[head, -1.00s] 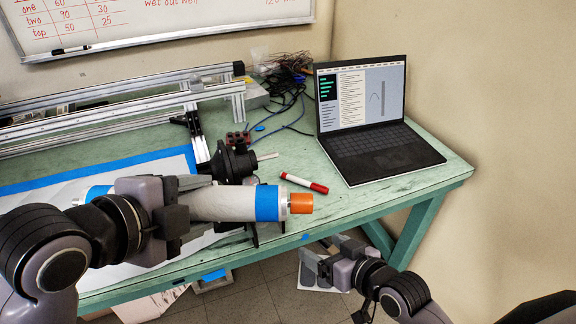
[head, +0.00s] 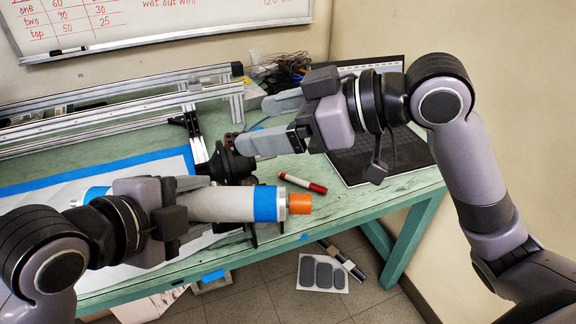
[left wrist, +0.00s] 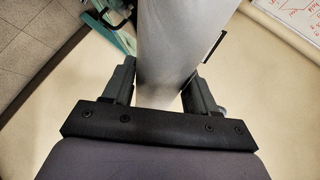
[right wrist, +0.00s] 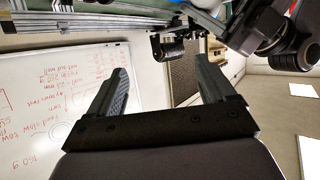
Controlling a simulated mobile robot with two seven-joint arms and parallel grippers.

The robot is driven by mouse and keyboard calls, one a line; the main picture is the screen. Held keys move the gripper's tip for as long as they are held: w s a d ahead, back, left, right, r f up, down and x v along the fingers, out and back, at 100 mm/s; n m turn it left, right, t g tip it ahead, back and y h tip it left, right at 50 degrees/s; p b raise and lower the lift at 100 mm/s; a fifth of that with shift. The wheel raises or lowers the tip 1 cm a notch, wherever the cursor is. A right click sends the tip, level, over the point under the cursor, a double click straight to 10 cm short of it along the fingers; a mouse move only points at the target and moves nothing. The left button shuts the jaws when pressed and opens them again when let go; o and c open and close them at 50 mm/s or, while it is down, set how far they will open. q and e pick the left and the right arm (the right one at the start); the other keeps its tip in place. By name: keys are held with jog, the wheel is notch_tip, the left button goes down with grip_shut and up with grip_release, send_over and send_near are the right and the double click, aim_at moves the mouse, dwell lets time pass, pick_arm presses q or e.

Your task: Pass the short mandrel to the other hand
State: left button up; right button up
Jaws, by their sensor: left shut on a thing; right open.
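The short mandrel (head: 222,204) is a grey-white tube with blue tape bands and an orange end piece on its right. It lies roughly level across the head view. My left gripper (head: 182,205) is shut around its middle; the tube also shows between the fingers in the left wrist view (left wrist: 172,50). My right gripper (head: 252,124) is open and empty, above and to the right of the mandrel, with its fingers pointing left. In the right wrist view (right wrist: 160,90) nothing sits between its fingers.
A red-and-white marker (head: 303,183) lies on the green table (head: 350,204). A black clamp-like fixture (head: 230,165) stands behind the mandrel. Aluminium rails (head: 110,112) run along the back left.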

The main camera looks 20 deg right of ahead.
aim_at(226, 203)
jog(key=s+f+n+g+h, duration=0.2)
jog(key=s+n+g+h, duration=0.1)
jog(key=s+n, duration=0.3)
pick_arm(q)
jog(key=shift+r, duration=0.1)
pick_arm(e)
jog(key=shift+m, duration=0.6)
jog(key=x, duration=1.1)
jog(key=shift+s+a+f, duration=0.15)
jog(key=shift+f, duration=0.3)
pick_arm(q)
jog(key=shift+d, duration=0.1)
pick_arm(e)
jog(key=c, duration=1.3)
pick_arm(q)
jog(key=o, duration=1.4)
pick_arm(e)
jog(key=shift+c, duration=0.2)
